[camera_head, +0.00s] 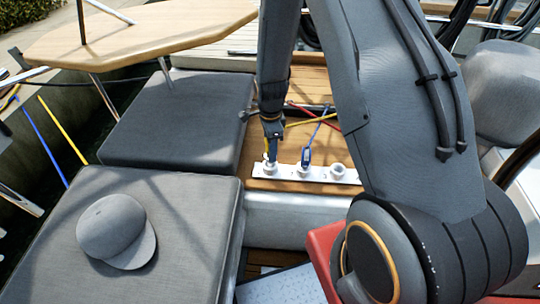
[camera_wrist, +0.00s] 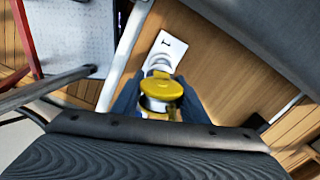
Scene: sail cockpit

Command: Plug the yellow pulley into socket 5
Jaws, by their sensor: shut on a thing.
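The yellow pulley (camera_wrist: 160,88) is between the blue fingers of my gripper (camera_wrist: 158,106) in the wrist view. My gripper (camera_head: 271,150) is shut on it and points down at the left end of a white socket strip (camera_head: 322,175) in the head view. The pulley is just above or at the leftmost socket (camera_head: 270,168); I cannot tell if it is seated. In the wrist view, the strip end (camera_wrist: 170,43) bears a dark mark like a 1. Two more sockets show to the right, and my arm hides the strip's right end. No label 5 is readable.
A blue pulley (camera_head: 306,157) with a blue rope stands at the second socket, close to my gripper. Yellow and red ropes cross behind. Grey cushions (camera_head: 180,118) lie to the left, one with a cap (camera_head: 115,230). A wooden table (camera_head: 150,30) is at back left.

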